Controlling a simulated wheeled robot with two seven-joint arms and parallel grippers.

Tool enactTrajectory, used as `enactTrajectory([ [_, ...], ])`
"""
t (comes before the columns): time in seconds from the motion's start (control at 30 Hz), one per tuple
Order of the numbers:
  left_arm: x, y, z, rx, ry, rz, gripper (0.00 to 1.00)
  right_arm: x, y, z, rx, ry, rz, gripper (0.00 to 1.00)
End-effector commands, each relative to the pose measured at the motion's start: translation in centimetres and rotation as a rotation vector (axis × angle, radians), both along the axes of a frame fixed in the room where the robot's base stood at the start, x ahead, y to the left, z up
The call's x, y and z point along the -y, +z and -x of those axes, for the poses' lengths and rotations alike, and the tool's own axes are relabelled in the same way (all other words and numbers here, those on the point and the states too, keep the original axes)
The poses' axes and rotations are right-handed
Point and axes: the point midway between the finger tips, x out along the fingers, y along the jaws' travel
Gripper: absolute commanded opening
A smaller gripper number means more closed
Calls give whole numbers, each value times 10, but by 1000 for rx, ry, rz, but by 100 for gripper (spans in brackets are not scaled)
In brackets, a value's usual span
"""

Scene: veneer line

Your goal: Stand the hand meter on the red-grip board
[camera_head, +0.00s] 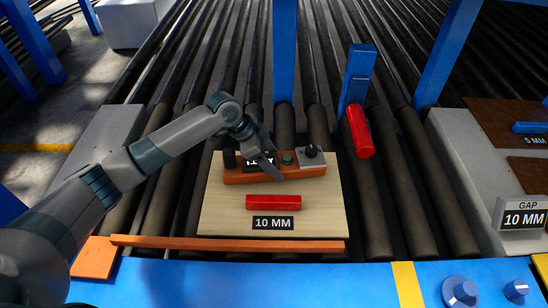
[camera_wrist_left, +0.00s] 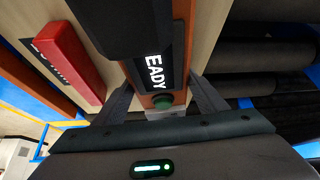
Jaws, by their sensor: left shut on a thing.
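The hand meter (camera_head: 236,176) is an orange bar with a black display, a green button and a grey end block with a black knob. It lies lengthwise across the far part of the pale wooden board (camera_head: 222,215). My left gripper (camera_head: 264,162) is shut on its middle, one finger on each side; the display reads "EADY" in the left wrist view (camera_wrist_left: 152,72). I cannot tell whether the meter touches the board. The board has a red grip (camera_head: 272,202) and a "10 MM" label. My right gripper is not in view.
A sign (camera_head: 522,213) at right reads "GAP 10 MM". Brown boards (camera_head: 505,128) with a "5 MM" label and blue grip lie beyond it. A blue post with a red cylinder (camera_head: 360,131) stands behind the wooden board's right side. An orange strip (camera_head: 225,243) runs along its front.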

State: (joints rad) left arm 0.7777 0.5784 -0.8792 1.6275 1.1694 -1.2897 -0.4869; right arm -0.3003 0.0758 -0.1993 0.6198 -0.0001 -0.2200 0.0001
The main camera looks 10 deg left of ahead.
Motion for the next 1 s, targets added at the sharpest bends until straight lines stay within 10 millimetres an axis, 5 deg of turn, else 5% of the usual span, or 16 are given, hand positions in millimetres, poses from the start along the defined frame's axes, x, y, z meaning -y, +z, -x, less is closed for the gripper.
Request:
enactTrajectory([
  [0.57,0,-9,-1,2,0,1,26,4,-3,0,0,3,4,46],
  [0.6,0,-9,-1,2,0,1,70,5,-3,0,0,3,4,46],
  [0.67,0,-9,-1,2,0,1,84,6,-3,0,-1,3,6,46],
  [1.0,0,-10,0,0,0,0,87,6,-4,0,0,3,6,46],
])
